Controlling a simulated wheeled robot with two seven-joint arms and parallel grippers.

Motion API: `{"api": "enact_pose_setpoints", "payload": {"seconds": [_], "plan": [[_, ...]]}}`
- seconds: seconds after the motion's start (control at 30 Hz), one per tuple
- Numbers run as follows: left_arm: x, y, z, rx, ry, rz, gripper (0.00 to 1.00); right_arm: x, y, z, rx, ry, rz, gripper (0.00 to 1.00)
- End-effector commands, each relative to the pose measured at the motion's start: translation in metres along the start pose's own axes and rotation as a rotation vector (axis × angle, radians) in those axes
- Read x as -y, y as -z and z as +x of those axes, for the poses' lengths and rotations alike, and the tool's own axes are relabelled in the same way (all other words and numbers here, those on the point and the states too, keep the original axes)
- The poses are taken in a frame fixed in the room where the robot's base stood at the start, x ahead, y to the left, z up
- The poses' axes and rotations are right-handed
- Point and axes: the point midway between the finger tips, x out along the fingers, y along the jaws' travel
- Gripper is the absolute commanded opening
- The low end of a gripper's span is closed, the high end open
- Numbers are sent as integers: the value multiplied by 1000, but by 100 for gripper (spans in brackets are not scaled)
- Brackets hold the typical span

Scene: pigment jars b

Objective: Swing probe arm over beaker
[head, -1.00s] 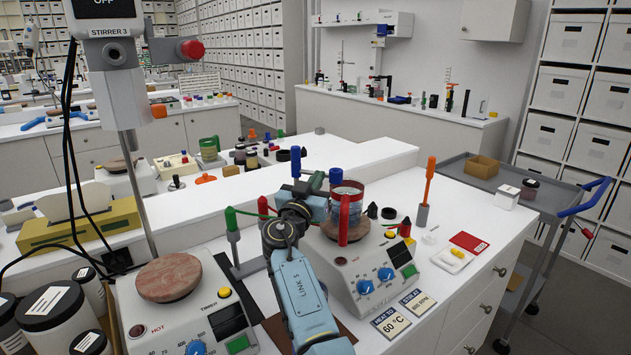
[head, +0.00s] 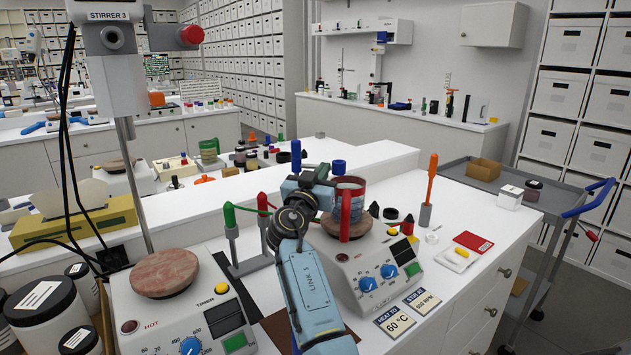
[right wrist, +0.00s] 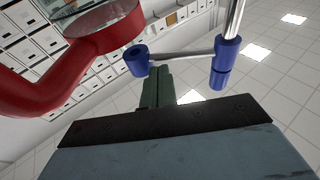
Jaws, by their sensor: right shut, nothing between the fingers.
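The glass beaker (head: 352,186) has a red band and handle and stands on the round plate of the right-hand stirrer (head: 370,270). My right gripper (head: 318,174) is beside it on the left, its fingertips hard to see in the head view. In the right wrist view the shut, empty fingers (right wrist: 157,75) point at the thin grey probe arm (right wrist: 180,55). The arm runs between a blue end piece (right wrist: 136,58) and a blue collar (right wrist: 228,55) on a metal post. I cannot tell whether the fingers touch it. The red handle (right wrist: 50,95) is close on the left. My left gripper is out of view.
A stand with green and red clamps (head: 232,225) is left of my right arm. Another stirrer (head: 175,310) stands farther left, with black-lidded jars (head: 45,305).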

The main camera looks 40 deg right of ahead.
Motion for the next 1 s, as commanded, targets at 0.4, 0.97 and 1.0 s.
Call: {"api": "enact_pose_setpoints", "payload": {"seconds": [0.4,0.97,1.0], "plan": [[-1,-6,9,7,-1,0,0,-4,22,-67,4,7,2,0],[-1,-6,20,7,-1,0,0,-15,25,-124,3,4,1,0],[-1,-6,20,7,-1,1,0,-15,25,-124,3,4,0,0]]}}
